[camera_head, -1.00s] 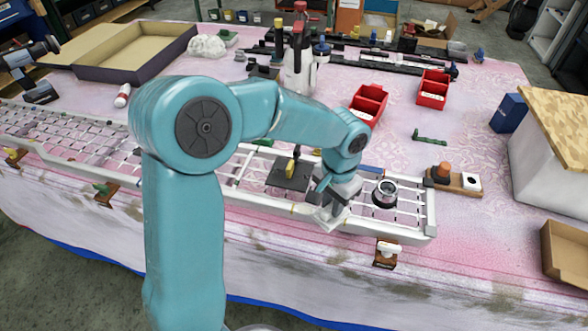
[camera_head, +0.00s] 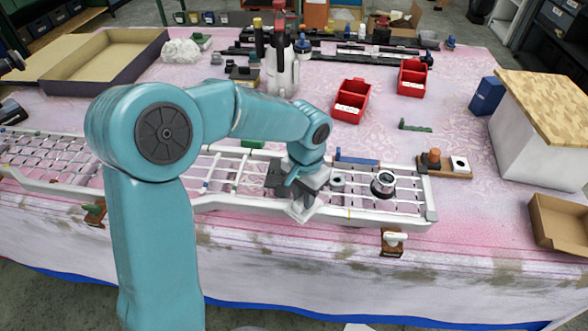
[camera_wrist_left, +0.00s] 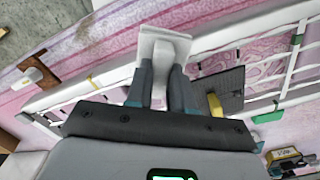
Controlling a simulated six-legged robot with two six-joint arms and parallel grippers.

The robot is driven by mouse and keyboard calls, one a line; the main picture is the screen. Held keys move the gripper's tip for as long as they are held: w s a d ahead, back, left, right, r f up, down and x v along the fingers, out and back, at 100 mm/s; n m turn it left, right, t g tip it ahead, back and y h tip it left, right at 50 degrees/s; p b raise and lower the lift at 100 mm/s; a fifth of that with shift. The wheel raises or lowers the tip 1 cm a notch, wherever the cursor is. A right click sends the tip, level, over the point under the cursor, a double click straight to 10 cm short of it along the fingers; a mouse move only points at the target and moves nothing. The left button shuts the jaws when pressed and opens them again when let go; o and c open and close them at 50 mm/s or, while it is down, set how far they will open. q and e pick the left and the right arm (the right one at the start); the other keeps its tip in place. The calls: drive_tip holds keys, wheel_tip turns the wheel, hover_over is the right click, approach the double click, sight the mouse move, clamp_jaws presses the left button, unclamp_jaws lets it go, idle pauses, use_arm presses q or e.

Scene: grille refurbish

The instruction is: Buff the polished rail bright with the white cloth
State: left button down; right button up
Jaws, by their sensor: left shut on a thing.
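The long white grille (camera_head: 330,213) lies along the front of the table, with thin crossing bars. Its pale front rail (camera_head: 375,218) runs along the near edge. My left gripper (camera_head: 303,185) is over this rail, right of the grille's middle. It is shut on the white cloth (camera_head: 300,210), which appears to rest on or just above the rail; contact is hard to tell. In the left wrist view the cloth (camera_wrist_left: 163,42) sticks out as a white pad between the two fingers of my left gripper (camera_wrist_left: 163,75).
A dark ring-shaped part (camera_head: 383,184) sits on the grille's right end. A small wooden block with a white piece (camera_head: 394,241) stands at its front. Two red bins (camera_head: 351,101) and a white bottle (camera_head: 283,75) stand behind. A blue bar (camera_head: 357,160) lies behind the grille.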

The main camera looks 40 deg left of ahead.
use_arm(q)
drive_tip(key=shift+s+a+r+p, duration=0.1)
drive_tip(key=shift+s+a+p, duration=0.35)
drive_tip(key=shift+a, duration=0.15)
wheel_tip(320, 180, up, 2)
drive_tip(key=shift+w, duration=0.15)
drive_tip(key=shift+w+d+r+p, duration=0.15)
drive_tip(key=shift+d+r+p, duration=0.25)
drive_tip(key=shift+p, duration=0.15)
drive_tip(key=shift+a+r+p, duration=0.2)
drive_tip(key=shift+r+p, duration=0.4)
drive_tip(key=shift+r, duration=0.2)
drive_tip(key=shift+r+p, duration=0.3)
drive_tip(key=shift+r, duration=0.05)
drive_tip(key=shift+d+r+p, duration=0.2)
drive_tip(key=shift+r+p, duration=0.4)
drive_tip(key=shift+r, duration=0.15)
drive_tip(key=shift+r+p, duration=0.3)
drive_tip(key=shift+r, duration=0.05)
drive_tip(key=shift+a+r, duration=0.25)
drive_tip(key=shift+r, duration=0.1)
use_arm(e)
wheel_tip(320, 180, up, 6)
drive_tip(key=shift+s+a, duration=0.3)
